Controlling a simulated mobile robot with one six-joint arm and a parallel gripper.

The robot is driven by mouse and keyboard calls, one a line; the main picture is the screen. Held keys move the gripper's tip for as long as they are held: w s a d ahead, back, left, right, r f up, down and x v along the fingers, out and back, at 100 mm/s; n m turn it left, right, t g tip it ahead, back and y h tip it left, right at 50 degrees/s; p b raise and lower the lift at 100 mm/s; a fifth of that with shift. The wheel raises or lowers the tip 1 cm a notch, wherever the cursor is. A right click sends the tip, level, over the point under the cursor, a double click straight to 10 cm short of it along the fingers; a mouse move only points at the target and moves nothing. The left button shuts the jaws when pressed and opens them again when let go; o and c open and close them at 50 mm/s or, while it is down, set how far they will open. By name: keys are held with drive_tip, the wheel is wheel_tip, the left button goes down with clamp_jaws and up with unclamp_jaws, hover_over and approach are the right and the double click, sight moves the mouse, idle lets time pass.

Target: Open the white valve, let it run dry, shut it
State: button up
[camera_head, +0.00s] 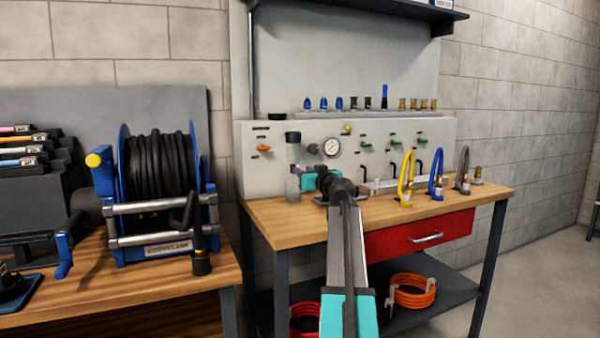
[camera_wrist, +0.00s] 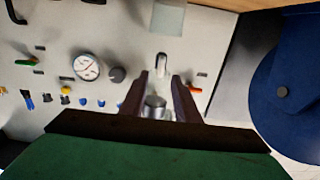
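A small white lever (camera_wrist: 161,66), which looks like the white valve's handle, shows in the wrist view between and just beyond my fingertips. A silver cylinder (camera_wrist: 154,106) lies nearer, between the fingers. My gripper (camera_wrist: 162,76) is open, with a gap on both sides of the lever; I see no contact. In the head view my gripper (camera_head: 302,171) is at the left part of the grey panel, in front of a clear container (camera_head: 293,187). The white lever cannot be made out there, likely hidden by the gripper. Any liquid is too small to tell.
An orange handle (camera_head: 264,148) is left of my gripper; a gauge (camera_head: 331,147) and green handles (camera_head: 396,142) are to its right. A blue hose reel (camera_head: 160,190) stands on the left bench. Yellow, blue and grey hooked pieces (camera_head: 406,180) stand on the right worktop.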

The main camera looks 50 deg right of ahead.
drive_tip(key=shift+x, duration=1.65)
clamp_jaws()
